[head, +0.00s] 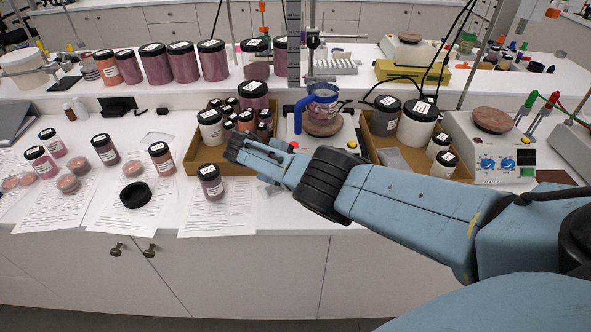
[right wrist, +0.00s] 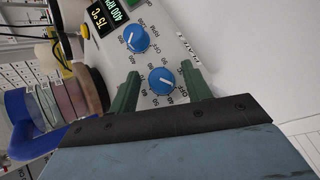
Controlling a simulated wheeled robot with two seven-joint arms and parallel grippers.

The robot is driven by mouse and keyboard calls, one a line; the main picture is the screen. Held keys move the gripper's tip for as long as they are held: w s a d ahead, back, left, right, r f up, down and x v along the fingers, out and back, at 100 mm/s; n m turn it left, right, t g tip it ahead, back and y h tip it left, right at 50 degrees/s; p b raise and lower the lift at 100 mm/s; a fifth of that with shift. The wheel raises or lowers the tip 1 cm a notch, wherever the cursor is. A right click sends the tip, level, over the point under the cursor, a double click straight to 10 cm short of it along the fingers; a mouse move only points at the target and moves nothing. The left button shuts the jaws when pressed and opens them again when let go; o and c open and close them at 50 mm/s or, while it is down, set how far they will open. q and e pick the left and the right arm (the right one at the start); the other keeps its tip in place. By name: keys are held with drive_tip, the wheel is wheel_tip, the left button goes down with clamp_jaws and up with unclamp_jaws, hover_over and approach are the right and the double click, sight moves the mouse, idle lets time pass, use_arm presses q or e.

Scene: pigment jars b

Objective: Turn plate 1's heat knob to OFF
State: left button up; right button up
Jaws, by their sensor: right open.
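Plate 1 (head: 322,143) stands mid-bench in the head view, with a blue-handled beaker (head: 322,104) on it; my right arm hides its front panel. The right wrist view shows a panel with two blue knobs and a display (right wrist: 106,14) reading 75 °C and 400 RPM. The near heat knob (right wrist: 162,81) has a temperature scale and an OFF mark; the stir knob (right wrist: 134,39) is beyond it. My right gripper (right wrist: 160,88) is open, its green fingers on either side of the heat knob. I cannot tell whether they touch it. My left gripper is out of view.
A cardboard tray of jars (head: 193,158) stands left of the plate and another tray (head: 382,157) right of it. A second hot plate (head: 486,147) with blue knobs stands further right. Loose jars and papers cover the left bench.

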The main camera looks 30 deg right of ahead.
drive_tip(key=shift+r, duration=0.1)
drive_tip(key=shift+a+r, duration=0.2)
drive_tip(key=shift+a, duration=0.1)
drive_tip(key=p+v, duration=0.1)
drive_tip(key=v, duration=1.1)
drive_tip(key=shift+a+r, duration=0.2)
drive_tip(key=shift+r, duration=0.05)
